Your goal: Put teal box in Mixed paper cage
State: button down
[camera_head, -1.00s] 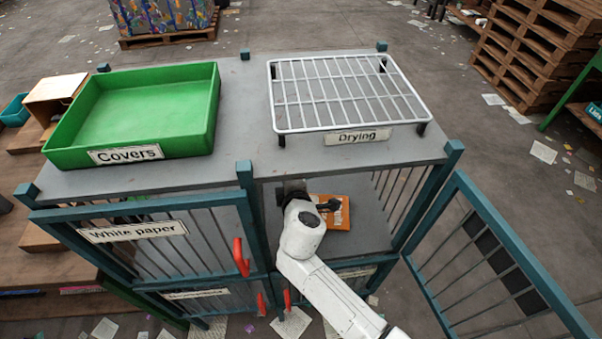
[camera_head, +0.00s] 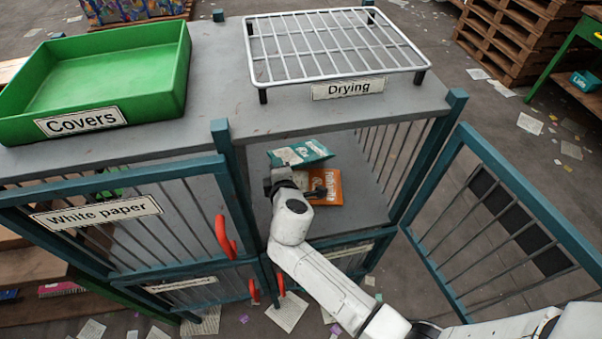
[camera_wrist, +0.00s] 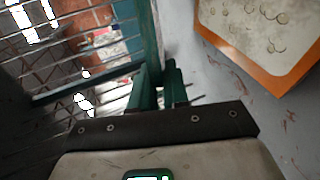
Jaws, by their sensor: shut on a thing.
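The teal box (camera_head: 302,152) shows in the head view inside the open upper right compartment of the cage unit, under the drying rack. The open barred door (camera_head: 497,222) stands to the right. No "Mixed paper" label is readable.
An orange packet (camera_head: 323,187) lies on the compartment floor; its orange-edged pale face also shows in the wrist view (camera_wrist: 265,30). The drying rack (camera_head: 335,48) and green Covers tray (camera_head: 95,85) are on top. The White paper door (camera_head: 120,215) is shut at left, with red handles.

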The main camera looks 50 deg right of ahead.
jog(key=shift+f+b, duration=0.3)
jog(key=shift+f, duration=0.35)
jog(key=c, duration=1.3)
grip_release()
jog(key=shift+p+v, duration=1.3)
jog(key=shift+v, duration=2.7)
jog(key=r+p, duration=0.2)
jog(key=s+a+r+p, duration=0.1)
jog(key=r+p, duration=0.1)
jog(key=s+r+p, duration=0.1)
jog(key=r+p, duration=0.1)
jog(key=r, duration=0.1)
jog(key=shift+s+a, duration=0.2)
jog(key=shift+a, duration=0.05)
